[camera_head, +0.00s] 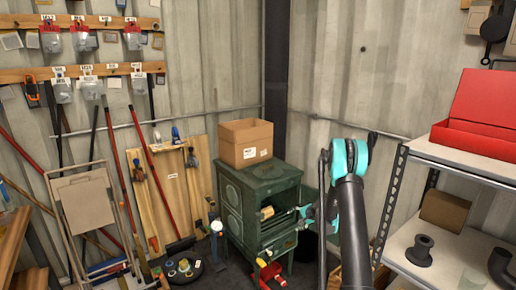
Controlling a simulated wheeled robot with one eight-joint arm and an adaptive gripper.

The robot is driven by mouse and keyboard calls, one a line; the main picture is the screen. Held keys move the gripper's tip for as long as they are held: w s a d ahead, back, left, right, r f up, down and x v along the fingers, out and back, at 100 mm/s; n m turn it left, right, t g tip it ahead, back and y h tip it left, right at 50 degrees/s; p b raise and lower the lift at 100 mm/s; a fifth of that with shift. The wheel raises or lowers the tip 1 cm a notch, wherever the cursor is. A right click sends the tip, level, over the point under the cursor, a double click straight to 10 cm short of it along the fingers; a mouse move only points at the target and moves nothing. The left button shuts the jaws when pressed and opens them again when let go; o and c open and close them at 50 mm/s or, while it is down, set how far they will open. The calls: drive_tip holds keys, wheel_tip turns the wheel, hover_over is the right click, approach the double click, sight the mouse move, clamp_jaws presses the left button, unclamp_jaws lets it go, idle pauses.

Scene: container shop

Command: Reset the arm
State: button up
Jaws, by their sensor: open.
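My arm reaches up from the bottom of the head view, bends at a teal joint and comes down in front of a dark green cabinet (233,205). My gripper (284,222) is at the cabinet's open front, to the right of a small tan cylinder (267,212) in the upper opening. The gripper is small and dark here, and its fingers are hard to make out. It appears open, with nothing visible held. I cannot tell whether it touches the cylinder or the cabinet. An open cardboard box (246,153) stands on the cabinet's top.
A metal shelf (415,151) at right holds a red toolbox (478,137), a brown box (444,211) and a dark spool (420,250). A folding chair (85,205) and long-handled tools stand at left. A red and yellow tool (270,275) lies below the cabinet.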

drive_tip(key=s+a+r+n+g+h, duration=0.25)
drive_tip(key=s+r+n, duration=0.35)
drive_tip(key=s+r, duration=1.45)
drive_tip(key=s+d+n+h, duration=0.1)
drive_tip(key=s+n, duration=0.1)
drive_tip(key=s, duration=1.3)
drive_tip(key=s+f+n+h, duration=0.1)
drive_tip(key=s+n, duration=0.1)
drive_tip(key=s, duration=1.2)
drive_tip(key=shift+s+d+f+n+h, duration=0.25)
drive_tip(key=shift+s+d+n+h, duration=0.1)
drive_tip(key=shift+n, duration=0.05)
drive_tip(key=shift+g, duration=0.25)
drive_tip(key=shift+c, duration=0.6)
